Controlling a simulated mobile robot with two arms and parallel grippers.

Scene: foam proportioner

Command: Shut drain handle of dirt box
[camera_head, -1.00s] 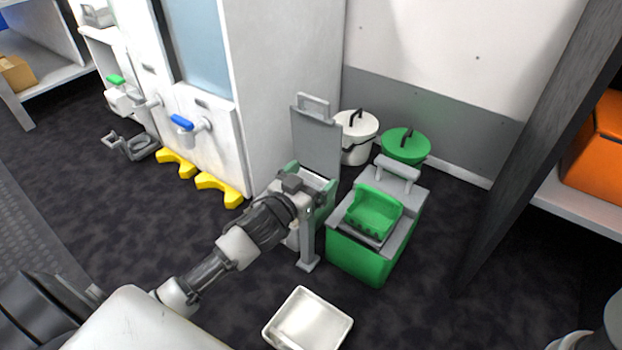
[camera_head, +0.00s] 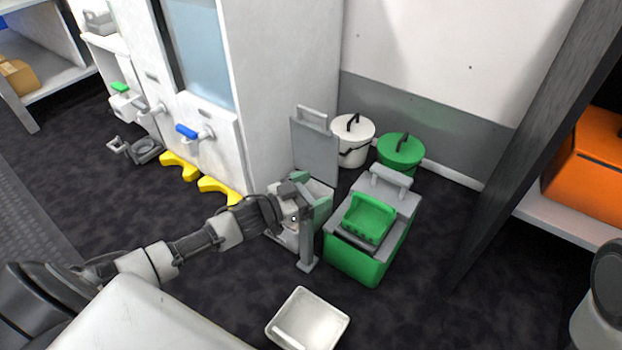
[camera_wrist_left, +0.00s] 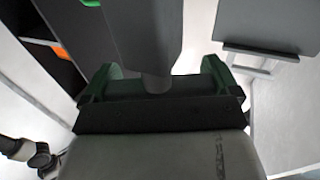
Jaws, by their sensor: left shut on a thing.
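The handle's exact angle is hidden.
A green box (camera_head: 362,255) with a green scoop (camera_head: 368,218) stands close to the right. White (camera_head: 352,148) and green (camera_head: 400,158) lidded buckets are behind. A white tray (camera_head: 308,322) lies in front. Yellow feet (camera_head: 216,187) stick out from the cabinet.

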